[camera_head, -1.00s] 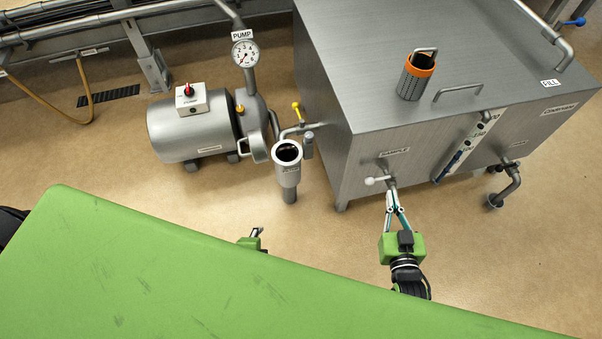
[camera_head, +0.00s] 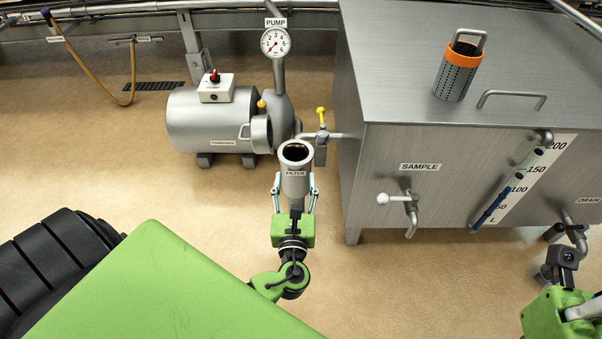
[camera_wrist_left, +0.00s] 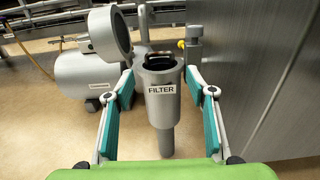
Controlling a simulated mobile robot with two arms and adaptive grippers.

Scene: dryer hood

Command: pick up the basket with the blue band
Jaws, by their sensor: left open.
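No blue band shows in any view. The grey filter housing (camera_head: 295,182) stands beside the tank with its top open. In the left wrist view, a dark bar (camera_wrist_left: 160,57) like a handle shows inside its mouth; whatever holds it is hidden. My left gripper (camera_head: 295,183) is open, with one finger on each side of the housing; I cannot tell if they touch it. It also shows in the left wrist view (camera_wrist_left: 158,88). A perforated basket with an orange band (camera_head: 457,72) stands on the tank. My right gripper (camera_head: 560,300) is cut off at the lower right.
The steel tank (camera_head: 440,145) is close on the right, with a sample tap (camera_head: 405,207) jutting from its front. The pump (camera_head: 212,120) lies behind left. The round lid (camera_wrist_left: 107,35) stands open beside the housing. A yellow-handled valve (camera_head: 321,120) is behind it.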

